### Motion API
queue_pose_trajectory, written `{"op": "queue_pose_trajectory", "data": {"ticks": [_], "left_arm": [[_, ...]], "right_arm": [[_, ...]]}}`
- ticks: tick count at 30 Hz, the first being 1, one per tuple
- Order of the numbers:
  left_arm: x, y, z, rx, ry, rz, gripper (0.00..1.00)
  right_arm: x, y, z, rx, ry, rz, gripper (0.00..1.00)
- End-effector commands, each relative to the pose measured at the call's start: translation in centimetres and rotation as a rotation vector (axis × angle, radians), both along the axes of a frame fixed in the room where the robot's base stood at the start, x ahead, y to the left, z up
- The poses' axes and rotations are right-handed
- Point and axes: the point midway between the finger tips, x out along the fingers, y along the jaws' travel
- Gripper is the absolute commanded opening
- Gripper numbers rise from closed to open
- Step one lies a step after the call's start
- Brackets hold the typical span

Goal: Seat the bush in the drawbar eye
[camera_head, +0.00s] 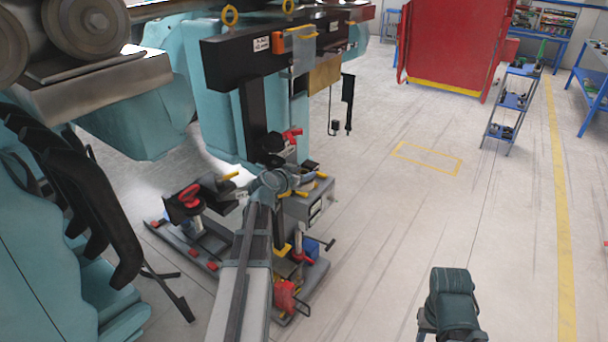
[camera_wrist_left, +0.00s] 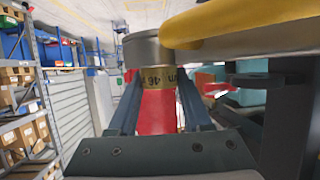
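In the left wrist view, a grey metal cylinder (camera_wrist_left: 147,48) with a brass-coloured band (camera_wrist_left: 160,77) marked "46" stands above a red part (camera_wrist_left: 157,112). I cannot tell whether the banded cylinder is the bush. A yellow bar (camera_wrist_left: 250,25) crosses close over its top right. In the head view, my left gripper (camera_head: 283,182) is small and partly hidden among the parts of a work stand. I cannot pick out the drawbar eye clearly.
A dark beam (camera_head: 232,62) with yellow rings hangs over the stand. Teal train bodywork (camera_head: 45,245) fills the left. A red cabinet (camera_head: 455,45) and blue trolley (camera_head: 512,100) stand behind.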

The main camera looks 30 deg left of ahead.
Motion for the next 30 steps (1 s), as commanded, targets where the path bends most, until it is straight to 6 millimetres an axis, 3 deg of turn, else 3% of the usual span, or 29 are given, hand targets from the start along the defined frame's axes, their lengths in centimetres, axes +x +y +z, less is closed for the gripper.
{"op": "queue_pose_trajectory", "data": {"ticks": [1,4,16,30], "left_arm": [[0.0,0.0,0.0,0.000,0.001,-0.001,0.59],[0.0,0.0,0.0,0.000,0.001,-0.001,0.77],[-0.2,0.0,0.6,0.000,0.001,0.000,0.78],[-8.7,-0.2,4.2,0.000,0.001,0.002,0.78]], "right_arm": [[0.0,0.0,0.0,0.000,0.000,0.000,0.45],[0.0,0.0,0.0,0.000,0.000,0.000,0.45],[0.0,0.0,0.7,0.000,0.000,0.000,0.45],[0.0,0.0,4.2,0.000,0.000,0.000,0.45]]}}
